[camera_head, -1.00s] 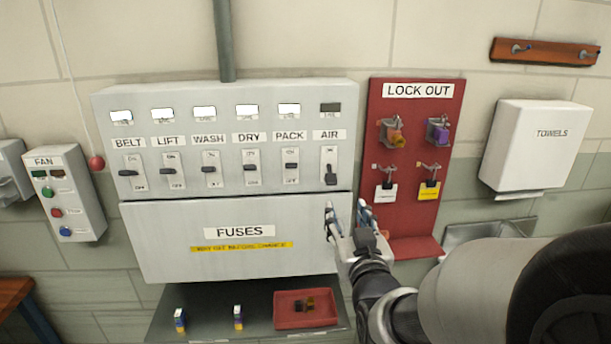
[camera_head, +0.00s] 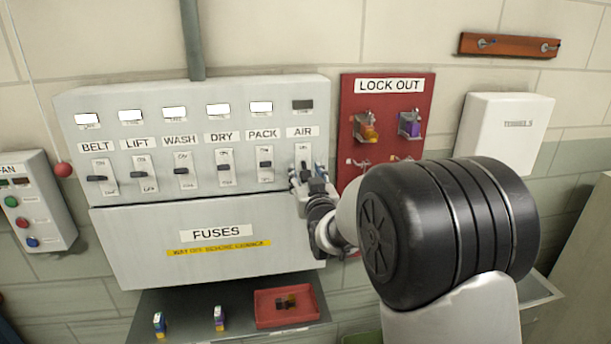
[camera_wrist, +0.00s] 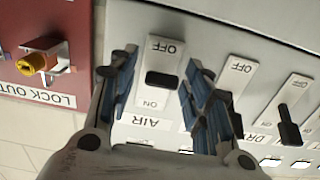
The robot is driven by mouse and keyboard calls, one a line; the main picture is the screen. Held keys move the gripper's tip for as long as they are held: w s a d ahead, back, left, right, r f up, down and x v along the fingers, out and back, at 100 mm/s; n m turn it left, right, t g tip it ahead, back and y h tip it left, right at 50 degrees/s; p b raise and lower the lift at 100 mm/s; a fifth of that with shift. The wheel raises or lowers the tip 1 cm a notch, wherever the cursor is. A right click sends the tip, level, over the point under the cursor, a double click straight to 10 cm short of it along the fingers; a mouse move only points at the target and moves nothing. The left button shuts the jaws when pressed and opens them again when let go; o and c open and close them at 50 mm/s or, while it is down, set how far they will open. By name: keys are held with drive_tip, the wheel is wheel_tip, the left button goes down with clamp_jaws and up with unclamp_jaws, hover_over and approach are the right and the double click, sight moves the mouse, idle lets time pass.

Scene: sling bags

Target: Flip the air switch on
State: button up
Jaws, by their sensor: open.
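The AIR switch has a white plate and a dark lever (camera_wrist: 162,80). In the wrist view, which is upside down, the lever sits between the OFF and ON marks, seen nearly end-on. My gripper (camera_wrist: 160,66) is open, with one finger on each side of the AIR plate; I see no clear contact with the lever. In the head view my gripper (camera_head: 310,175) is at the AIR column and covers much of that switch. The lamp window (camera_head: 302,104) above AIR is dark, while the other lamp windows are lit white.
The PACK switch (camera_head: 265,165) stands close to the left. The red lock-out board (camera_head: 385,90) with padlocks is close to the right. Below are the fuse cover (camera_head: 150,255) and a shelf with a red tray (camera_head: 262,318). A towel box (camera_head: 507,130) hangs farther right.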

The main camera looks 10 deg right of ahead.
drive_tip(key=shift+w, duration=0.2)
clamp_jaws()
idle(0.5)
